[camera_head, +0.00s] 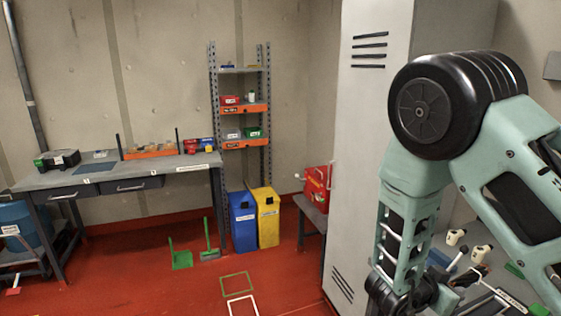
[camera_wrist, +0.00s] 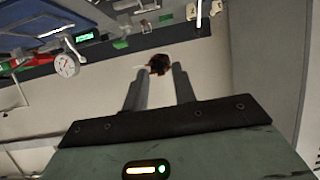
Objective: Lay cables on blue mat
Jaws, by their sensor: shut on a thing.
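My gripper (camera_wrist: 161,72) shows in the wrist view, its two grey fingers closed on a small dark reddish-brown thing (camera_wrist: 159,63). It may be a bundled cable, but it is too small to tell. My arm fills the right side of the head view, and I cannot make out the fingertips there. A flat blue-grey mat (camera_head: 97,155) lies on the workbench (camera_head: 120,176) at the left of the head view, far from my arm. A blue surface (camera_wrist: 35,22) shows at the upper left of the wrist view; I cannot tell what it is.
A tall grey cabinet (camera_head: 366,130) stands beside my arm. White bottles (camera_head: 456,237) stand behind my arm at the right. Blue (camera_head: 243,222) and yellow (camera_head: 265,216) bins stand below the shelf rack (camera_head: 240,108). Red floor is open in front of the bench.

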